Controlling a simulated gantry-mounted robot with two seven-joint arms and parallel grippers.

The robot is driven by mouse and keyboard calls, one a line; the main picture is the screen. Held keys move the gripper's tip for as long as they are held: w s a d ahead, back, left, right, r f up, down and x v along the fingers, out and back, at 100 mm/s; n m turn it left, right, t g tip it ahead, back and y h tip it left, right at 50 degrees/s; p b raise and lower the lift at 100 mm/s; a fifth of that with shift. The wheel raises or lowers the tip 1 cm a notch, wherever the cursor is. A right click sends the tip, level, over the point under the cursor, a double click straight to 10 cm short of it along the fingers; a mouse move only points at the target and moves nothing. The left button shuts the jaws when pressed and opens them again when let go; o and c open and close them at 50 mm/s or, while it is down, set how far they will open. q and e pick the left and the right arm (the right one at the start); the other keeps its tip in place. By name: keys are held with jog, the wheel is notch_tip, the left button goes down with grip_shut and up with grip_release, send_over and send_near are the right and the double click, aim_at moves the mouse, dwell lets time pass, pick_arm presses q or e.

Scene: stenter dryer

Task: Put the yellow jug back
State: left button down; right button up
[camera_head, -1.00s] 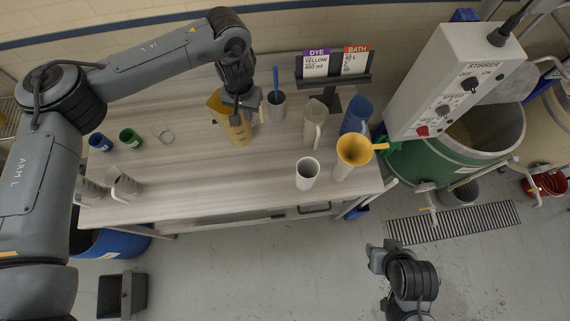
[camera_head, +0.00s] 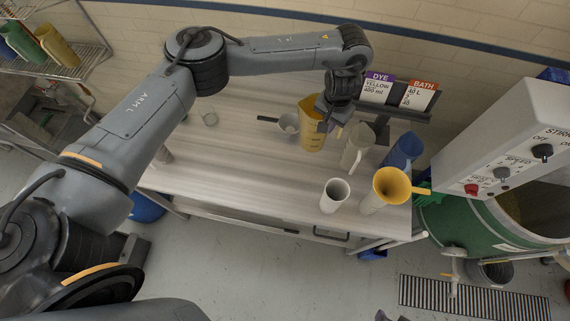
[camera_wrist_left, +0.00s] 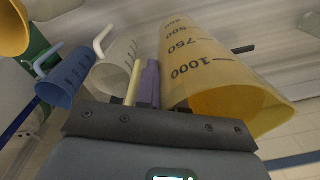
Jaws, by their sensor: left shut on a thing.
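The yellow jug (camera_head: 312,138) with dark volume marks is over the back of the table, upright as far as I can tell. My left gripper (camera_head: 328,112) is shut on it at its right side. In the left wrist view the jug (camera_wrist_left: 215,70) fills the upper middle, its open mouth towards the camera. I cannot tell whether its base touches the table. A wire rack (camera_head: 85,62) at the upper left holds a blue jug (camera_head: 5,48), a green jug (camera_head: 22,42) and another yellow jug (camera_head: 58,46). My right gripper is not in view.
The table's middle (camera_head: 240,165) is clear.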

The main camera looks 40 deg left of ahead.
pick_arm(q)
notch_tip(320, 180, down, 6)
jog(key=d+b, duration=0.2)
jog(key=b, duration=0.2)
jog(key=s+a+f+b, duration=0.1)
jog(key=s+a+f, duration=0.5)
jog(key=s+f, duration=0.3)
notch_tip(320, 180, down, 3)
jog(key=shift+s+a+r+b, duration=0.1)
jog(key=shift+s+a+b, duration=0.15)
jog(key=shift+b, duration=0.15)
jog(key=c, duration=1.3)
grip_release()
jog(key=shift+o, duration=0.2)
